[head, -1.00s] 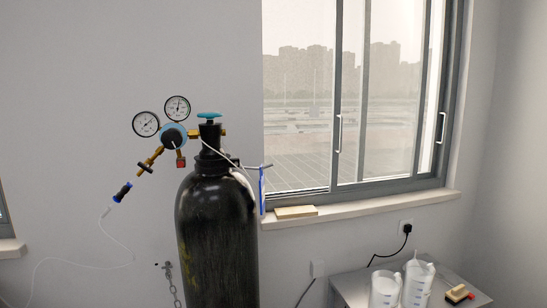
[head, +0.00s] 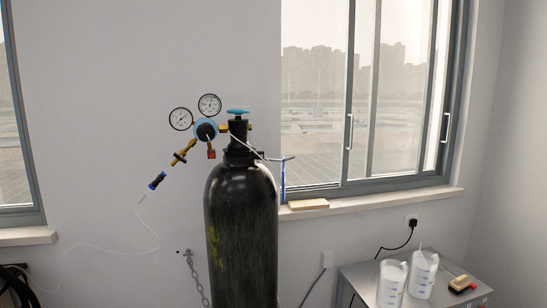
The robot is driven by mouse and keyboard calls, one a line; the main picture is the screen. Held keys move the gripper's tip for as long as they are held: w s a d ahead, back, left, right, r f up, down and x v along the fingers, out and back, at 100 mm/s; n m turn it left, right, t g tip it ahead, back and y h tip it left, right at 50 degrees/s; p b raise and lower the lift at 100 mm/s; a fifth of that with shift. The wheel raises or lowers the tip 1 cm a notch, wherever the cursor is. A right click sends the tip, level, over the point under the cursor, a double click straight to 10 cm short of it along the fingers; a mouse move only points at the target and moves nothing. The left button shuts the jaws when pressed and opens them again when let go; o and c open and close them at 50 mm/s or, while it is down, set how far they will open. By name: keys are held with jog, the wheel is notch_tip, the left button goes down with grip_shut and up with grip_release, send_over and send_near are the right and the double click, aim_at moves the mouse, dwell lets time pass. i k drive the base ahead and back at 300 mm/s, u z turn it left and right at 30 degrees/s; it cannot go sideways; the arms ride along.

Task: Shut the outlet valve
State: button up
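A tall black gas cylinder (head: 241,235) stands upright near the wall, left of the window. A teal handwheel (head: 238,112) sits on top of its neck. A regulator (head: 206,130) with a blue ring and black knob is mounted to the left of the neck. Two round gauges, one left (head: 181,119) and one upper right (head: 209,105), sit on it. A brass outlet fitting (head: 181,156) slants down-left to a black and blue connector (head: 157,181) with a thin clear tube. Which part is the outlet valve is not certain. My gripper is not in view.
A metal table (head: 359,274) at lower right holds two white plastic jugs (head: 391,283) and a brush-like block (head: 460,283). A tan block (head: 309,204) lies on the windowsill. A chain (head: 195,277) hangs on the wall left of the cylinder. The wall around the gauges is clear.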

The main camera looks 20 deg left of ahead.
aim_at(180, 156)
jog(key=z, duration=0.35)
jog(key=k, duration=0.2)
jog(key=u, duration=1.85)
jog(key=i, duration=1)
jog(key=u, duration=0.05)
